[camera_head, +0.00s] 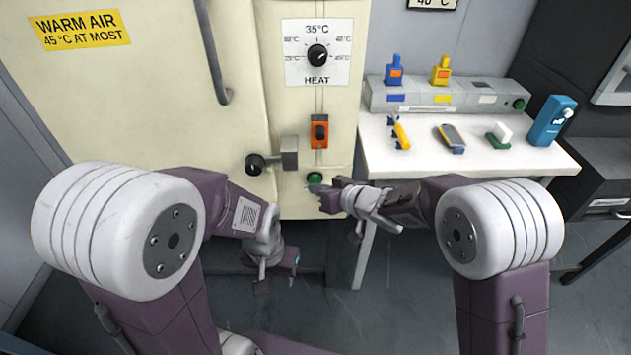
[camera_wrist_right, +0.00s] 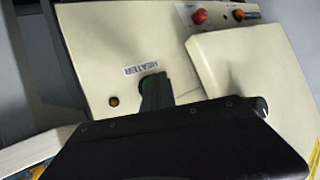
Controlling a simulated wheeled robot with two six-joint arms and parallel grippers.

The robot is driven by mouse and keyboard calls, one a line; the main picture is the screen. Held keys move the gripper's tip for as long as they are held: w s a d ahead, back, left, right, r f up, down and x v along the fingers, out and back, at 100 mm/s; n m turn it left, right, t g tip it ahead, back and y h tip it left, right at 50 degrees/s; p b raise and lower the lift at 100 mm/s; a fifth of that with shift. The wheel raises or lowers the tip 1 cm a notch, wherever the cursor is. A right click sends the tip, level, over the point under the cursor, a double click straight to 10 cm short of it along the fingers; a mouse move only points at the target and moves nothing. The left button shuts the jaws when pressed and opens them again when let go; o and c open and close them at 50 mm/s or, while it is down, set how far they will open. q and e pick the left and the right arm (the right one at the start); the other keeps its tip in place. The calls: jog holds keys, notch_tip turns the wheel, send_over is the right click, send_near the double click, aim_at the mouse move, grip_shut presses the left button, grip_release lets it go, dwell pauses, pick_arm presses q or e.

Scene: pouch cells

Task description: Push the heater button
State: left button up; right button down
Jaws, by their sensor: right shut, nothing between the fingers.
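The green heater button (camera_head: 315,178) sits low on the cream cabinet front, below an orange switch. In the right wrist view, a sliver of the green button (camera_wrist_right: 144,84) shows under the HEATER label (camera_wrist_right: 141,64); the rest is hidden behind my fingers. My right gripper (camera_head: 319,191) is shut and empty, with its tips at the button. It also shows in the wrist view (camera_wrist_right: 155,80), its tips over the button. I cannot tell whether they touch it. My left gripper (camera_head: 277,284) hangs low in front of the cabinet; its jaw state is unclear.
The orange switch (camera_head: 319,131) and a door latch with a black knob (camera_head: 255,164) are above the button. A heat dial (camera_head: 318,55) is higher up. To the right stands a white table (camera_head: 480,165) with several small tools. An amber lamp (camera_wrist_right: 113,101) is beside the button.

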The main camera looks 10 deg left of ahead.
jog(key=shift+w, duration=0.25)
jog(key=shift+w+a, duration=0.1)
dwell(0.4)
jog(key=shift+s, duration=0.6)
jog(key=s+d+b, duration=0.1)
jog(key=s+d, duration=0.1)
jog(key=s, duration=0.3)
jog(key=shift+s+b, duration=0.35)
